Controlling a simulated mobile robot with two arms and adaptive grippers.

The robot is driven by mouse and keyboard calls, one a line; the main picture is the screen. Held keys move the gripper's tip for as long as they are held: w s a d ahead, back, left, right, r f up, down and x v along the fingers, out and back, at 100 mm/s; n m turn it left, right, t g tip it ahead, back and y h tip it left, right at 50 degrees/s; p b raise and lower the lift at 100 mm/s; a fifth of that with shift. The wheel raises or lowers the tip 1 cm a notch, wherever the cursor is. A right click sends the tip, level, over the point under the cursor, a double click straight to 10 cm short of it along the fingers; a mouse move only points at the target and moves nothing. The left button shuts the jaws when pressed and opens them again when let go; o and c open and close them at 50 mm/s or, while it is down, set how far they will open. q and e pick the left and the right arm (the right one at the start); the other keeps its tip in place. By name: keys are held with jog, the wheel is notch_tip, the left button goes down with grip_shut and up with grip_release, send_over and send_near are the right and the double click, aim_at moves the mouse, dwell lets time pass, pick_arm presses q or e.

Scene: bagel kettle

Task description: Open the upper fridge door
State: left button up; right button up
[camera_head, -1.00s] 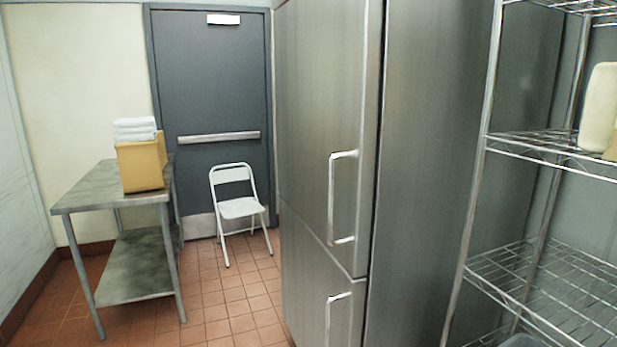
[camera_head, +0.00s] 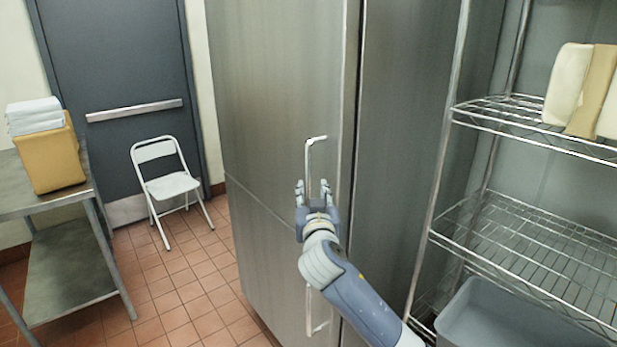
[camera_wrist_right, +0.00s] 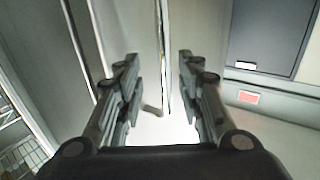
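The tall steel fridge (camera_head: 270,90) stands in the middle of the head view, its upper door shut. The upper door's vertical bar handle (camera_head: 309,158) shows its top part; my right gripper and wrist hide its lower part. My right gripper (camera_head: 313,188) is at the handle's height, fingers apart, with the bar appearing between or just beyond them. In the right wrist view the open fingers (camera_wrist_right: 158,68) have a thin vertical strip between them; I cannot tell whether they touch the handle. My left gripper is not in view.
The lower door handle (camera_head: 309,310) is partly behind my right arm. A wire shelf (camera_head: 530,220) with a grey bin (camera_head: 500,320) stands close on the right. A white folding chair (camera_head: 172,185) and a steel table (camera_head: 60,270) stand left, with open tiled floor between.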

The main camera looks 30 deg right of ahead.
aim_at(309, 184)
jog(key=p+x, duration=0.1)
jog(key=x, duration=0.2)
jog(key=shift+w+a+r, duration=0.1)
jog(key=shift+w, duration=0.2)
jog(key=x, duration=0.2)
jog(key=shift+w+p, duration=0.3)
jog(key=shift+p, duration=0.1)
jog(key=shift+w+d, duration=0.15)
jog(key=shift+d, duration=0.15)
jog(key=shift+w+f, duration=0.2)
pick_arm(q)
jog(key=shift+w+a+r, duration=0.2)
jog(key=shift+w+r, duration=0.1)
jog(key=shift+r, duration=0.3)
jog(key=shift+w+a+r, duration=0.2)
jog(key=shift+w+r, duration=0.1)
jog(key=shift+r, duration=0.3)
pick_arm(e)
grip_shut()
